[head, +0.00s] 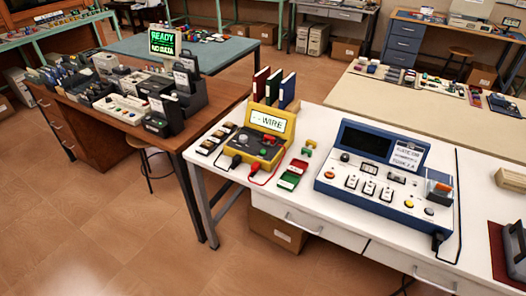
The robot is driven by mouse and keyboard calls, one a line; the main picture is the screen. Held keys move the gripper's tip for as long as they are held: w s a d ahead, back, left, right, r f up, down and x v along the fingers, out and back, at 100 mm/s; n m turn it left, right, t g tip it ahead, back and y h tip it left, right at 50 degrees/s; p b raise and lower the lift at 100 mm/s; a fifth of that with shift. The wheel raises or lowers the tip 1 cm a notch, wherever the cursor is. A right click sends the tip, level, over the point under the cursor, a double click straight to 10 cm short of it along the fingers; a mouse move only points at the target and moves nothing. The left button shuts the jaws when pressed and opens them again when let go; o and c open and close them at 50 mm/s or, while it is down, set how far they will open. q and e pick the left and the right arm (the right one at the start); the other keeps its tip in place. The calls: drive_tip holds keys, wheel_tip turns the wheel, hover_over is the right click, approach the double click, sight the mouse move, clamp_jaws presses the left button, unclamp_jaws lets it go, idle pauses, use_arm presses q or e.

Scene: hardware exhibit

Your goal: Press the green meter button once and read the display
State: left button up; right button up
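The yellow meter (247,150) stands on the white table, left of the blue console. Its raised display (267,122) is lit pale, with dark text that looks like "-- WIRE". Its dark front panel has small controls and a knob, too small for me to single out the green button with certainty. A red lead and a black lead come from its front. Neither of my grippers shows in the head view.
A blue console (345,191) with a dark screen stands right of the meter. Red, green and white blocks (292,175) lie between them. Small dark-and-white modules (216,138) lie left of the meter. Three upright books (273,86) stand behind it. The white table's front edge (270,207) is mostly bare.

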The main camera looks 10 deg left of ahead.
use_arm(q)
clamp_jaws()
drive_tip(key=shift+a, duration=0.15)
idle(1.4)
